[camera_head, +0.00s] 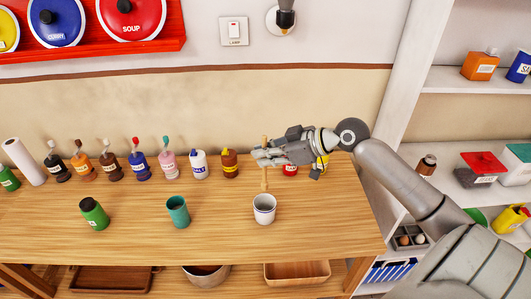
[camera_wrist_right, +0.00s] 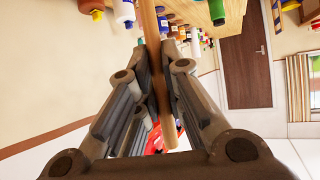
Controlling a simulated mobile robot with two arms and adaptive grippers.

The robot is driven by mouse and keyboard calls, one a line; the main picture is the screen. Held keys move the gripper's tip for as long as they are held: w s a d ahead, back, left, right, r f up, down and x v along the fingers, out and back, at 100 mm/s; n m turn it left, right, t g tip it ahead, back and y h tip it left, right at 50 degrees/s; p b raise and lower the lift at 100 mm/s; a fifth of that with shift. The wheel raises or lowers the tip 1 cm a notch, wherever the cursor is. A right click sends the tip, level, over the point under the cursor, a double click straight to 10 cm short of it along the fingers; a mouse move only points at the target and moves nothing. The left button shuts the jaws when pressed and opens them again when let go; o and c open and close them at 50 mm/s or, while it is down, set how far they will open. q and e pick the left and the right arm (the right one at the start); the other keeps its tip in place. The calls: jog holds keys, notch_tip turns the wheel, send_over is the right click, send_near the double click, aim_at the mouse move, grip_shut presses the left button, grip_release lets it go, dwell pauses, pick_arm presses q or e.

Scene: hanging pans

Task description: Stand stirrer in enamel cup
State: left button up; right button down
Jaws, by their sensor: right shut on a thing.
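The stirrer (camera_head: 264,180) is a thin light-wood stick, held upright in the head view. My right gripper (camera_head: 259,157) is shut on it around its middle, with the stick showing above and below the fingers. The wrist view also shows the stirrer (camera_wrist_right: 151,45) between the fingers of my right gripper (camera_wrist_right: 157,55). The enamel cup (camera_head: 264,211) is white with a dark rim and stands upright on the table. The stirrer's lower end shows just above the cup's far rim in the picture; whether it is over or behind the cup I cannot tell. My left gripper is out of view.
A teal cup (camera_head: 178,212) and a green bottle (camera_head: 93,214) stand left on the wooden table (camera_head: 330,225). A row of bottles lines the back; a red-labelled jar (camera_head: 290,169) is close to my right gripper. The table right of the enamel cup is clear.

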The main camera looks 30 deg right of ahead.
jog(key=b, duration=0.4)
send_over(267, 183)
jog(key=shift+w+a+f, duration=0.1)
jog(key=shift+f, duration=1.05)
jog(key=shift+w+f, duration=0.1)
jog(key=shift+f, duration=1.05)
jog(key=shift+f+b, duration=1.75)
jog(key=shift+f, duration=1.35)
jog(key=c, duration=1.5)
grip_release()
jog(key=shift+o, duration=0.2)
jog(key=v, duration=1.2)
